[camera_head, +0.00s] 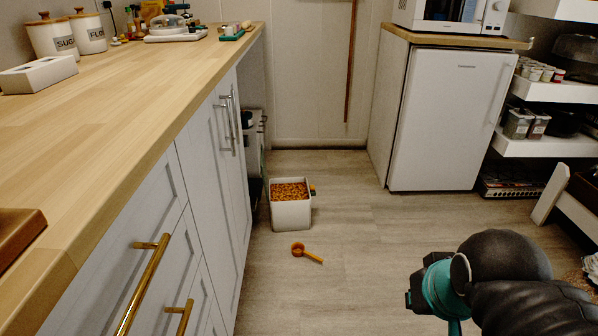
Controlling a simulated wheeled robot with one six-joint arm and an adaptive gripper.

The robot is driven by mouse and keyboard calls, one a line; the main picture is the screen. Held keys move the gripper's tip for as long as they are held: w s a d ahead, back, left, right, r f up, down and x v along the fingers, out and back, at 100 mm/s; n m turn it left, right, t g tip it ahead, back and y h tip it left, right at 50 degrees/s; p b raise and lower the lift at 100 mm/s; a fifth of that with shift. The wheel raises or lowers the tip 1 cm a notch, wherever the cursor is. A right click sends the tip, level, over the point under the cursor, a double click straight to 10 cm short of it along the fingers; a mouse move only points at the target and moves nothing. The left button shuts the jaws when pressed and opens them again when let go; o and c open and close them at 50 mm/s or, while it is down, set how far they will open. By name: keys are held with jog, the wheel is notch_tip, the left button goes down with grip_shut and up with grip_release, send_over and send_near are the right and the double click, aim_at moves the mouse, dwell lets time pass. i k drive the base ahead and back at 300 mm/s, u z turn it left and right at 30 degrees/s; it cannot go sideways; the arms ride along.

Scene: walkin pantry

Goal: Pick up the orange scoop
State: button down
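The orange scoop (306,252) lies on the wooden floor near the middle of the camera_head view. Its round bowl is at the left and its handle points to the right and slightly toward me. It lies just in front of a white bin (291,214) filled with small orange-brown pieces, apart from it. My arm, black and teal, comes in at the lower right, to the right of the scoop and nearer the camera. No gripper fingers show, and nothing held can be seen.
A long counter (130,108) over grey cabinets with brass handles (142,285) runs along the left. A white fridge (450,120) stands at the back right, with shelves (560,147) beyond it. The floor (350,215) between the bin and my arm is clear.

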aim_at(297, 249)
jog(key=z, duration=0.25)
jog(key=i, duration=1)
